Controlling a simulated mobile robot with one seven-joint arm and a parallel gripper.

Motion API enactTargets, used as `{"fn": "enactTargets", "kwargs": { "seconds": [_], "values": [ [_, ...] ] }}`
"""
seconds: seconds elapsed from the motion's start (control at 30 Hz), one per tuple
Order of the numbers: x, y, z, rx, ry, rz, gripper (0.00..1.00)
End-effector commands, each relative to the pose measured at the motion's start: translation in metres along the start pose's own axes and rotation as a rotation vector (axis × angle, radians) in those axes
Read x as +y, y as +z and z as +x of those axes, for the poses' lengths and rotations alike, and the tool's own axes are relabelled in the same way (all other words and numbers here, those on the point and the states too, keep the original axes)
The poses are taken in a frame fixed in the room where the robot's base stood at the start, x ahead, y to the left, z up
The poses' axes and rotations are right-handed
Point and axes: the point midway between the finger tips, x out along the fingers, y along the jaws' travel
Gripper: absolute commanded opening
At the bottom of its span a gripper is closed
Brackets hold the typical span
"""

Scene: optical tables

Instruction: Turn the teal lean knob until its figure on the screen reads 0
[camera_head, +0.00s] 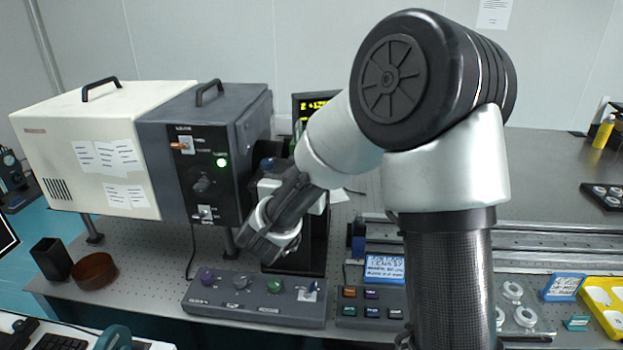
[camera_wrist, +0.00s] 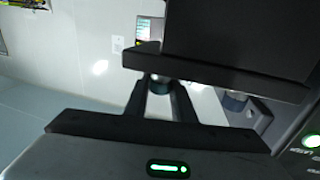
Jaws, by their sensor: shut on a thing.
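My gripper (camera_wrist: 161,84) shows in the wrist view with its two dark fingers on either side of a small dark teal knob (camera_wrist: 160,77), shut on it. The knob is partly in shadow and its marking cannot be read. In the head view my wrist and gripper body (camera_head: 272,228) hang in front of the dark instrument beside the grey box; the fingertips and the held knob cannot be made out there. The screen (camera_head: 306,102) stands behind my arm with yellow characters, starting "E +1"; the rest is hidden, so the lean figure cannot be read.
A grey control box (camera_head: 260,300) with purple, grey and green knobs lies at the table front. A large cream and grey housing (camera_head: 90,150) stands left. In the wrist view a second bluish knob (camera_wrist: 236,101) sits right of the fingers. Rails and small parts lie right.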

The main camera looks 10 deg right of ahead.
Motion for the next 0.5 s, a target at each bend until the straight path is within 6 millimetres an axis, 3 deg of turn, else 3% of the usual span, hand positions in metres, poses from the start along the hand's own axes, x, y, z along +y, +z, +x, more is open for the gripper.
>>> {"fn": "enactTargets", "kwargs": {
  "seconds": [0.5],
  "values": [
    [-0.0013, 0.0021, 0.0000, -0.006, 0.432, -0.003, 0.01]
  ]
}}
